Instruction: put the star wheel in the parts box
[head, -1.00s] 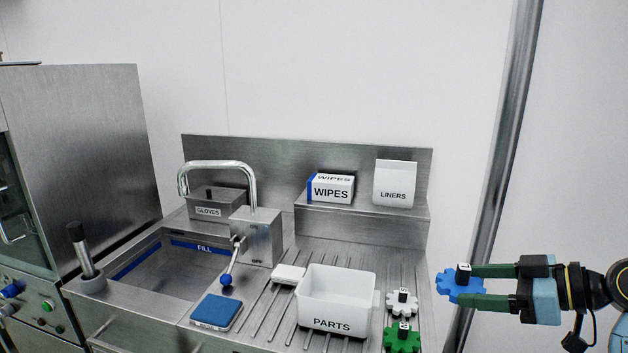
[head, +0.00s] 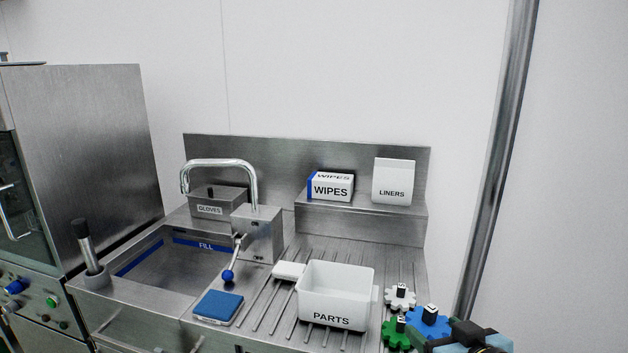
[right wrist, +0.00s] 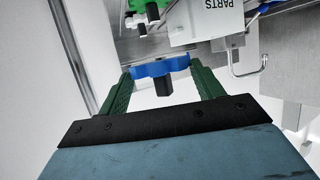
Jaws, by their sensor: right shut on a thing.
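My right gripper (right wrist: 161,73) is shut on a blue star wheel (head: 428,321) with a black square knob on top. The wheel sits between the green fingers in the right wrist view (right wrist: 150,69). In the head view it is at the lower right, right of the white parts box (head: 333,319). The open-topped box stands on the ribbed drainboard, its inside partly visible and empty where seen. My left gripper is not in view.
A white toothed wheel (head: 400,298) and a green one (head: 394,333) lie between the box and my right gripper. A white block (head: 289,270), a blue sponge-like pad (head: 218,306) and the tap (head: 219,164) are left of the box. WIPES (head: 331,187) and LINERS (head: 394,182) packs stand on the shelf behind.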

